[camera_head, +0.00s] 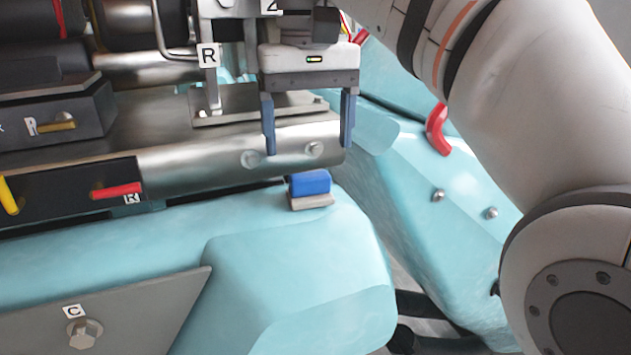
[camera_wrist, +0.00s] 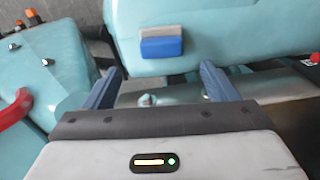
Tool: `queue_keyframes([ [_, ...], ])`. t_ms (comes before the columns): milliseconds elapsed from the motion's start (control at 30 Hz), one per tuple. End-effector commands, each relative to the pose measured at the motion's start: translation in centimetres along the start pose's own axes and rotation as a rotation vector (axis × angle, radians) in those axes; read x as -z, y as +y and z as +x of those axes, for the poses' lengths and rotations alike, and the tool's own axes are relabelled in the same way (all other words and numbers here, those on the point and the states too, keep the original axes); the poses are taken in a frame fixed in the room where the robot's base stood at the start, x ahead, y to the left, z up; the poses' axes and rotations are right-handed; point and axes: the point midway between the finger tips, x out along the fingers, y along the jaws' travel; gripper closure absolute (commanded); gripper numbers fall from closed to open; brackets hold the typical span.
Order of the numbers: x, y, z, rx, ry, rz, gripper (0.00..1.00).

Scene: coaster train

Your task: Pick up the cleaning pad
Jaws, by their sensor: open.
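The cleaning pad (camera_head: 310,187) is a small block with a blue top and a grey-beige base. It rests on the light-blue body panel (camera_head: 270,240), just in front of the metal bar. It also shows in the wrist view (camera_wrist: 161,44), beyond the fingertips and roughly midway between them. My gripper (camera_head: 308,145) is open and empty, with its two blue fingers pointing down above the pad in the head view. In the wrist view my gripper (camera_wrist: 163,75) has its fingers wide apart and clear of the pad.
A shiny metal bar (camera_head: 210,160) with bolts runs behind the pad, close to my fingers. A red handle (camera_head: 437,130) stands on the blue panel to the right. A grey plate (camera_head: 110,320) marked C is at the lower left. The panel around the pad is bare.

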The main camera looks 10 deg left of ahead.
Motion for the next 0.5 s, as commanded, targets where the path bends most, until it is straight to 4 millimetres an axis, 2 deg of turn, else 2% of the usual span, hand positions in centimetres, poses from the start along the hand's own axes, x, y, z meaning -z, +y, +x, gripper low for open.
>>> queue_keyframes([
  [267,-0.4,0.1,2.2,0.0,-0.001,0.004,0.2],
  [500,-0.8,-0.1,5.3,0.0,-0.001,0.007,0.2],
])
